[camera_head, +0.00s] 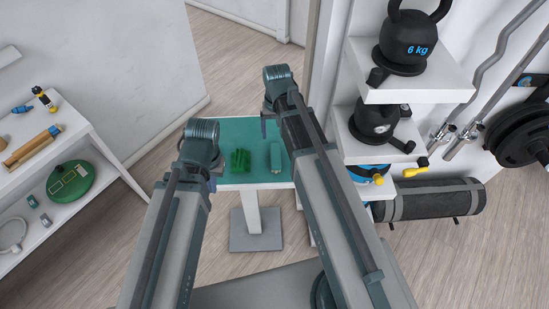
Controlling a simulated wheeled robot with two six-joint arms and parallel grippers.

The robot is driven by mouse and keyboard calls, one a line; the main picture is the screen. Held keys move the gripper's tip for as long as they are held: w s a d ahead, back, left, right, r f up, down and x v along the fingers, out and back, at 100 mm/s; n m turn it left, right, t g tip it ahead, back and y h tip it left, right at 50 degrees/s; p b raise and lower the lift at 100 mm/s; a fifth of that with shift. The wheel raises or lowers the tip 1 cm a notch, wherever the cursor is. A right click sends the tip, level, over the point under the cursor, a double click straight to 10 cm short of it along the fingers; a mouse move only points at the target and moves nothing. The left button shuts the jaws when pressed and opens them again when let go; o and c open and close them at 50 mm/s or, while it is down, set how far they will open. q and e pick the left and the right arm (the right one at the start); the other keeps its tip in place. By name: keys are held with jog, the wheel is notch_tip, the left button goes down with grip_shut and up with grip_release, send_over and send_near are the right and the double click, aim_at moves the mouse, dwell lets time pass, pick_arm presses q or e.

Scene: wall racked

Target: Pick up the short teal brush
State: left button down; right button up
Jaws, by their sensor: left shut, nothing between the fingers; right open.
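A small teal-topped table (238,130) stands ahead, between my two arms. A short teal piece that looks like the brush (276,156) lies on its right part, close to my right arm. Its bristles cannot be made out. My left gripper (204,170) is shut and empty at the table's left edge, mostly hidden by its own arm. My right gripper (268,127) is open and empty, further back and apart from the brush.
At right, white shelves (420,92) hold kettlebells (405,42) close to my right arm. A rolled mat (435,200) lies below. A white shelf unit (100,140) stands at left.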

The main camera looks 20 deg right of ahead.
aim_at(275, 154)
notch_tip(275, 154, down, 7)
jog(key=b, duration=0.6)
jog(key=shift+f, duration=0.2)
jog(key=shift+b, duration=0.35)
jog(key=f+b, duration=0.5)
jog(key=shift+s+a+f, duration=0.1)
jog(key=shift+a+f, duration=0.1)
jog(key=shift+r, duration=0.1)
grip_shut()
